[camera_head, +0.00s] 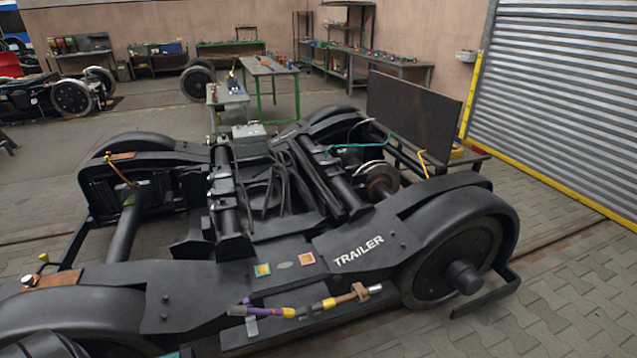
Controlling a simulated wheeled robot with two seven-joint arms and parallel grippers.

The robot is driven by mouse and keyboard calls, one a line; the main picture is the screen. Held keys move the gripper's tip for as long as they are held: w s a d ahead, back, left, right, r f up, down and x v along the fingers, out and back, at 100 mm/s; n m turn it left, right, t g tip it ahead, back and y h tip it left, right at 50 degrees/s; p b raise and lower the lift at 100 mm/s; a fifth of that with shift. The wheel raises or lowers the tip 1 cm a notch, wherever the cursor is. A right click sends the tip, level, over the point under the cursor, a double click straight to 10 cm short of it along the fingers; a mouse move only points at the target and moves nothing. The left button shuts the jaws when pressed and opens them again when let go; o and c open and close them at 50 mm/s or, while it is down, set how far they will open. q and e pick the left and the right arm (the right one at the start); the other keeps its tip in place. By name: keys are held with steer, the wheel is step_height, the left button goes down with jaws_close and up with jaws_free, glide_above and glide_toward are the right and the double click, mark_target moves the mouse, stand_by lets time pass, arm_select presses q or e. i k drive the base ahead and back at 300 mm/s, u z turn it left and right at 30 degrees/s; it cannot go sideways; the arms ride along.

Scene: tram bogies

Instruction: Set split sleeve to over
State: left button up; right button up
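A black bogie frame (205,290) marked TRAILER fills the middle and front of the view. A slim jointed cable or hose (310,308) lies along its near side, with purple, yellow, dark and brown sections and a silver right end. A small grey piece (252,326) hangs by its purple left end. I cannot tell for sure which section is the split sleeve, or whether it sits over or beside the cable.
A wheel (455,262) stands at the bogie's right end. A green-legged table (268,68) and shelves (345,45) stand behind. A roller shutter (570,90) closes the right side. Paved floor (575,290) is clear at the right.

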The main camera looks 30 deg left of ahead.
mark_target(288, 313)
steer(key=u, duration=1.35)
